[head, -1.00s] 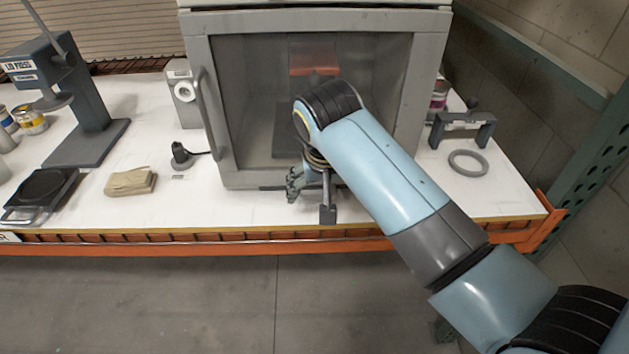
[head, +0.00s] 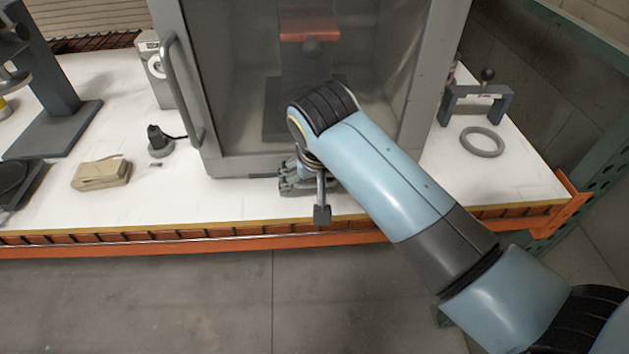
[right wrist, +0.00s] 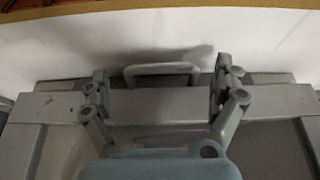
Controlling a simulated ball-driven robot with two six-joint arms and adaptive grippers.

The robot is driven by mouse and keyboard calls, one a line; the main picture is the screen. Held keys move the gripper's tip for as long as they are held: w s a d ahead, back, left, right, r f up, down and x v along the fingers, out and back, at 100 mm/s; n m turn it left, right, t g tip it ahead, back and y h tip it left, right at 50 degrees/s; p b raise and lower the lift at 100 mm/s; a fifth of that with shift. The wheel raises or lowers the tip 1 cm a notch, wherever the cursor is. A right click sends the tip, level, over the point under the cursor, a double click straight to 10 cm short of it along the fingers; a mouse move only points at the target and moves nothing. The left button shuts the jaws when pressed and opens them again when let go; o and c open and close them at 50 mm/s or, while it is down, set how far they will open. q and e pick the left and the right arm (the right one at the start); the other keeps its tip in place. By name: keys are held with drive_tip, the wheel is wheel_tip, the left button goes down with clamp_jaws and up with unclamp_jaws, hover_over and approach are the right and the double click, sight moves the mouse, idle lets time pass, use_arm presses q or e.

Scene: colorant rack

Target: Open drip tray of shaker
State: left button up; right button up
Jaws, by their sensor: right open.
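The shaker (head: 428,75) is a grey cabinet with a clear front door on the white bench. The drip tray's grey U-shaped handle (right wrist: 162,68) sticks out low at the shaker's front in the right wrist view. My right gripper (head: 288,180) is low in front of the shaker's base. In the right wrist view its fingers (right wrist: 162,75) are spread wide, one on each side of the handle, with gaps between. In the head view my right arm and gripper hide the handle and most of the tray front. My left gripper is out of view.
A vertical door handle (head: 180,90) is at the shaker's left. A small dark device with a cable (head: 158,140) and a tan folded cloth (head: 101,173) lie left. A grey ring (head: 482,142) and a bracket stand (head: 478,103) are right. The bench front edge is clear.

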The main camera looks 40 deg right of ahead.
drive_tip(key=shift+w+f, duration=0.1)
drive_tip(key=shift+f, duration=0.1)
drive_tip(key=shift+r, duration=0.15)
drive_tip(key=shift+c, duration=0.2)
drive_tip(key=c, duration=0.9)
drive_tip(key=shift+s, duration=0.5)
clamp_jaws()
drive_tip(key=shift+w+a, duration=0.1)
drive_tip(key=shift+w, duration=0.05)
